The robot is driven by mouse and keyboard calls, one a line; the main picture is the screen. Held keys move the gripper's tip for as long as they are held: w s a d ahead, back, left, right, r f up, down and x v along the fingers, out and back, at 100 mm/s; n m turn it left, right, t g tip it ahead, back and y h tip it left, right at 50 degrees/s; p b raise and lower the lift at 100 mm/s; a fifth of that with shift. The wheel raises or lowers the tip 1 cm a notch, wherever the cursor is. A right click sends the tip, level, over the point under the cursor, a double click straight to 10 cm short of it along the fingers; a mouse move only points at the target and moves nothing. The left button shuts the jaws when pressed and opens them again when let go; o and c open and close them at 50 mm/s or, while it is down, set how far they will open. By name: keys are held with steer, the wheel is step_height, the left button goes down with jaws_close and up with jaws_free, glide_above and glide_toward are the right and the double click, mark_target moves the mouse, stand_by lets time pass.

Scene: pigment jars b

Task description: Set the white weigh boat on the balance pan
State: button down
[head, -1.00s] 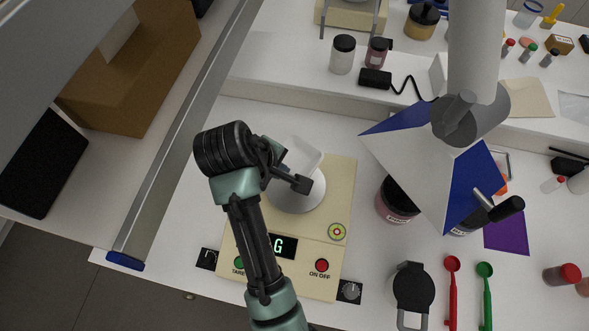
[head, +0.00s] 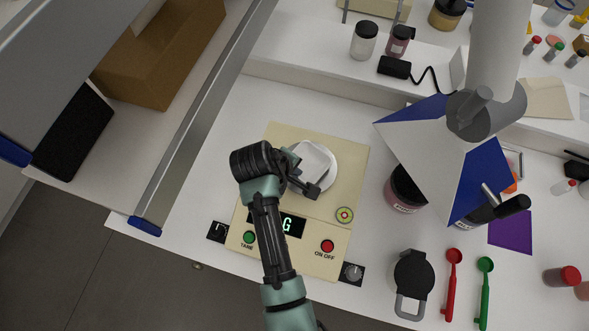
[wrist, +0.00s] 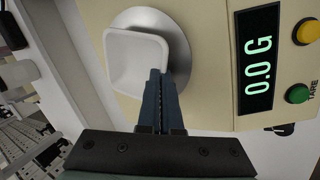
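The white weigh boat (head: 317,156) is a small square dish over the round balance pan (head: 332,174) of the cream balance (head: 352,165). In the wrist view the boat (wrist: 130,60) covers the left part of the metal pan (wrist: 181,55), off its centre. My gripper (wrist: 161,76) is shut on the boat's near rim, its dark fingers close together. In the head view my gripper (head: 304,177) is over the pan. The display (wrist: 259,58) reads 0.0 G. I cannot tell whether the boat touches the pan.
A white and blue pyramid-shaped thing (head: 430,145) hangs right of the balance, partly hiding a dark jar (head: 404,190). Red (head: 452,285) and green (head: 484,290) scoops lie front right. A metal rail (head: 195,125) runs along the left.

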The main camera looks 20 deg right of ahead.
steer(key=c, duration=1.1)
jaws_free()
steer(key=b+v, duration=0.1)
steer(key=v, duration=1.1)
steer(key=shift+d+r, duration=0.1)
